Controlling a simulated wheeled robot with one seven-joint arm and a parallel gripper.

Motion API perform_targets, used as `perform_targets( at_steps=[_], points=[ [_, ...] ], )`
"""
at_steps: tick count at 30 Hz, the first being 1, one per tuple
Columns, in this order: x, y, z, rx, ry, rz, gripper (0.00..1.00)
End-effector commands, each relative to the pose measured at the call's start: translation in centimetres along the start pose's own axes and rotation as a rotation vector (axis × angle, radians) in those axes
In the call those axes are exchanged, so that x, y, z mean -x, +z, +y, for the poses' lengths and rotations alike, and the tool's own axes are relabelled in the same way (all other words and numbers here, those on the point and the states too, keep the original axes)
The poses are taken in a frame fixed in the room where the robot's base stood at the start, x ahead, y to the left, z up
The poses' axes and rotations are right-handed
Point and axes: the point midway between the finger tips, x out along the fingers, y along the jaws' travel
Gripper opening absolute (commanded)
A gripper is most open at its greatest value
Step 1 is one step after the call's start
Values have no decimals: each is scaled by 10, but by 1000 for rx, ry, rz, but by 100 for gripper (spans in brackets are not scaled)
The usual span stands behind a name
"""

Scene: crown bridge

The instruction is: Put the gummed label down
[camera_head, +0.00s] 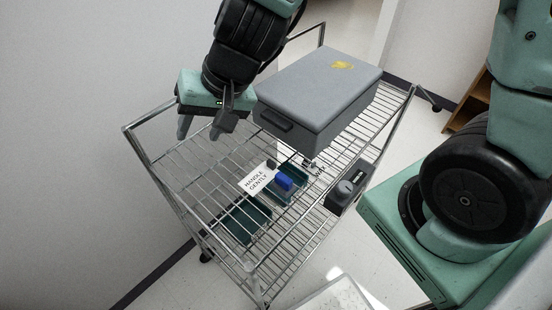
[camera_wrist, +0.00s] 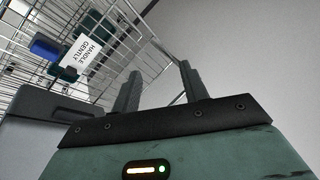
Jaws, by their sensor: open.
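The gummed label (camera_head: 257,180) is a white card printed "HANDLE GENTLY". It lies on the wire cart (camera_head: 178,163), beside a blue block (camera_head: 285,182). The label (camera_wrist: 84,53) also shows in the upper left of the wrist view, apart from my fingers. My gripper (camera_head: 200,130) is open, with nothing between its fingers. It is above the cart's left side, up and to the left of the label in the head view. Both fingers of my gripper (camera_wrist: 160,72) show empty in the wrist view.
A large grey lidded box (camera_head: 318,88) with a yellow mark stands on the back of the cart. Dark green pieces (camera_head: 246,219) are near the label. A black device (camera_head: 350,187) is at the cart's right. Bare wire shelf shows left of the label.

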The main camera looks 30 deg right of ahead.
Motion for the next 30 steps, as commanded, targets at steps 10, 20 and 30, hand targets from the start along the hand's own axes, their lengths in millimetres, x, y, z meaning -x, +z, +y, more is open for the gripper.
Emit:
perform_targets(
  at_steps=[10, 20, 30],
  points=[
    [68, 121, 27, 652, 184, -323, 44],
    [89, 131, 54, 789, 309, -371, 44],
    [85, 132, 55, 787, 307, -370, 44]
  ],
)
